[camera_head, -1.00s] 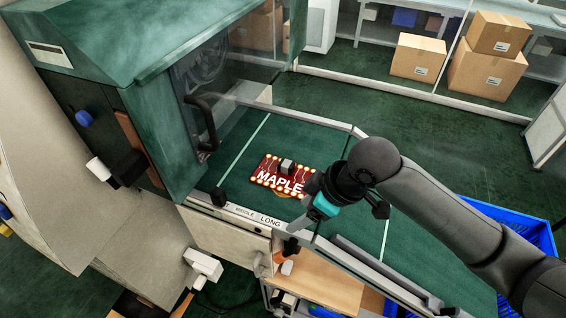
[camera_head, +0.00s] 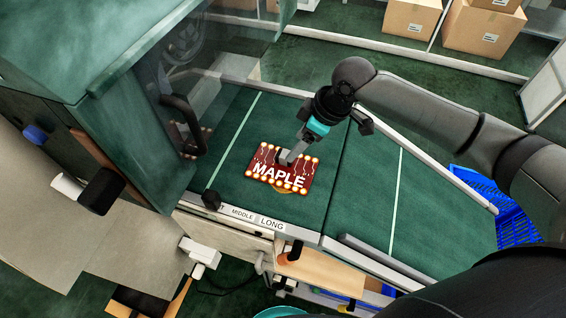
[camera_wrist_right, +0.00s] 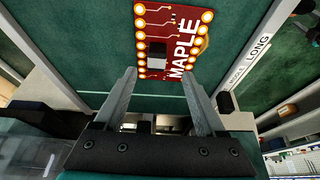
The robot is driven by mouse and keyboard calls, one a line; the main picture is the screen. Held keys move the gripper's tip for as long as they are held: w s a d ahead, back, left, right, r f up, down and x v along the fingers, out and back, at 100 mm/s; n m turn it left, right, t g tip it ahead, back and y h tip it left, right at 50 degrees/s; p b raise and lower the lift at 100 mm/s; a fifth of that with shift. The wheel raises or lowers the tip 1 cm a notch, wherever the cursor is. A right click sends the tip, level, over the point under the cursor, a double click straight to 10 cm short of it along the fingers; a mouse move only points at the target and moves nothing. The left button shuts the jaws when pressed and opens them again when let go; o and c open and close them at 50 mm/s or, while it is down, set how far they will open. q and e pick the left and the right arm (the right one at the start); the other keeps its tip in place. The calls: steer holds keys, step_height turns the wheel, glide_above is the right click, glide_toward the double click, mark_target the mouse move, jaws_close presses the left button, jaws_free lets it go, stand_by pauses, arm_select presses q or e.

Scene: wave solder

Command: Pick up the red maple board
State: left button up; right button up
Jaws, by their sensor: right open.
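The red maple board (camera_head: 281,171), marked MAPLE in white with pale round pads along its edges, lies flat on the green conveyor bed (camera_head: 228,188). It also shows in the right wrist view (camera_wrist_right: 180,28), ahead of the fingertips, with a small dark block on it. My right gripper (camera_head: 287,157) is over the far edge of the board in the head view. In the right wrist view its two fingers (camera_wrist_right: 163,82) are apart with nothing between them. I cannot tell how high they are above the board. My left gripper is not in view.
A green machine housing (camera_head: 100,50) with a clear panel and black handle (camera_head: 186,125) stands left of the board. A metal rail labelled MIDDLE and LONG (camera_head: 258,220) runs along the near edge. A blue crate (camera_head: 510,215) is at the right.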

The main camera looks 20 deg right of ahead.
mark_target(286, 154)
steer(key=shift+w+a+f, duration=0.1)
steer(key=shift+a+f, duration=0.05)
steer(key=shift+f, duration=0.3)
steer(key=shift+w+a+f, duration=0.15)
steer(key=shift+f, duration=0.25)
steer(key=x, duration=0.4)
steer(key=shift+w+r, duration=0.1)
steer(key=shift+w, duration=0.15)
steer(key=shift+a+f, duration=0.1)
steer(key=shift+f, duration=0.25)
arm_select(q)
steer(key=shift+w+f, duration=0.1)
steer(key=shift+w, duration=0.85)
arm_select(e)
jaws_close()
steer(key=shift+w, duration=0.1)
